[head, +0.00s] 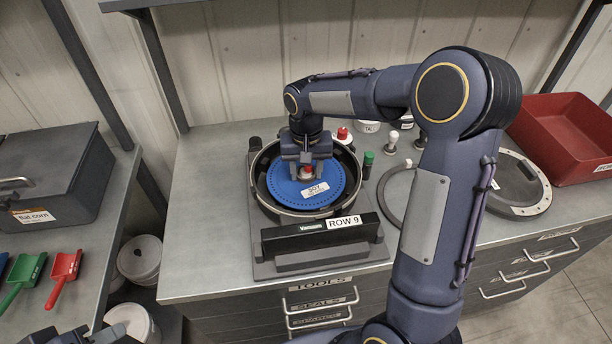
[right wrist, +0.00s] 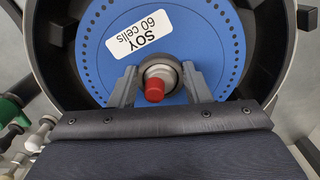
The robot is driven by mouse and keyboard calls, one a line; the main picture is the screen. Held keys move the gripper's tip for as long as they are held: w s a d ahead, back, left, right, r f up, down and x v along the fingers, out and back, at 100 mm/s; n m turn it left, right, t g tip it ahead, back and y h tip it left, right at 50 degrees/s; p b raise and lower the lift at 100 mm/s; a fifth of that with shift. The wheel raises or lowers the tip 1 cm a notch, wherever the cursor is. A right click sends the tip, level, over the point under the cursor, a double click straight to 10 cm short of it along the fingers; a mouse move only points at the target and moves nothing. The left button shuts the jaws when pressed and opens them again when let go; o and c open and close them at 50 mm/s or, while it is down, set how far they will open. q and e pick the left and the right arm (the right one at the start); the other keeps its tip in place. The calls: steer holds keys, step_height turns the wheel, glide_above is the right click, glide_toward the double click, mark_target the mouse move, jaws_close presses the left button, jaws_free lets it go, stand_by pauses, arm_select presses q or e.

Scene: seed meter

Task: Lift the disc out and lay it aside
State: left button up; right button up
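The blue disc (head: 330,172), labelled "SOY 60 cells", lies flat in the round black housing (head: 262,193) of the seed meter. Small holes run around its rim, and it also shows in the right wrist view (right wrist: 215,50). At its centre is a pale hub with a red knob (right wrist: 155,90). My right gripper (right wrist: 160,78) points down over the disc, its fingers apart on either side of the hub. I see no clear grip on it. In the head view the right gripper (head: 307,172) partly hides the hub. Part of my left gripper (head: 98,337) shows at the bottom left edge.
A bar marked "ROW 9" (head: 290,242) stands before the housing. A black ring (head: 393,193), a round grey cover (head: 525,190), a green-capped item (head: 368,160) and a red bin (head: 568,133) are to the right. Bare bench lies left of the housing.

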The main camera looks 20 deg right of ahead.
steer(key=c, duration=0.4)
step_height(320, 180, up, 10)
steer(key=shift+r+b, duration=0.1)
steer(key=shift+b, duration=0.3)
steer(key=shift+r, duration=0.1)
steer(key=shift+r+p, duration=3.35)
